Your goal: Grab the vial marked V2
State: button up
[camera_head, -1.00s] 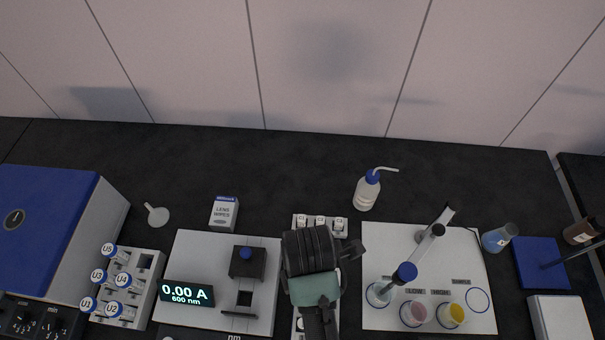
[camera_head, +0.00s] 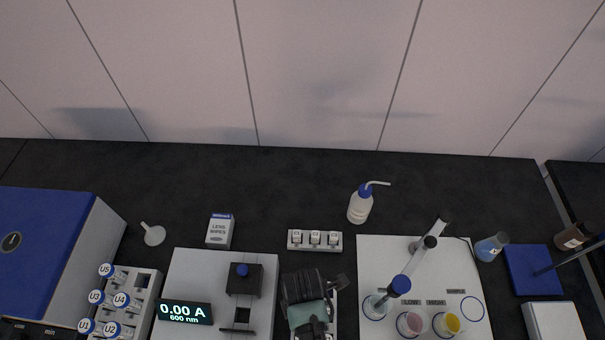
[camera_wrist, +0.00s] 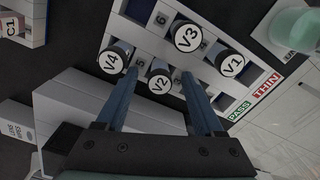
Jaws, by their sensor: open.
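The vial marked V2 (camera_wrist: 160,83) stands in a white rack (camera_wrist: 125,28) in the wrist view, its black-and-white labelled cap facing the camera. My gripper (camera_wrist: 160,75) is open, with one blue finger left of V2 and the other right of it. I cannot tell how far the fingertips are above the rack. Vials V4 (camera_wrist: 111,61), V3 (camera_wrist: 188,37) and V1 (camera_wrist: 232,65) stand around V2 in the same rack. In the head view my gripper and wrist (camera_head: 306,300) cover most of this rack, and V2 is hidden there.
Green PASS (camera_wrist: 239,110) and red THIN (camera_wrist: 267,87) labels lie along the rack's edge. A small white rack (camera_head: 315,241) with capped vials stands behind my arm. The photometer (camera_head: 185,313) is to the left, and a white board with cups (camera_head: 385,250) to the right.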

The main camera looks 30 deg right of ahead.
jog(key=shift+f, duration=0.1)
jog(key=shift+c, duration=0.2)
grip_shut()
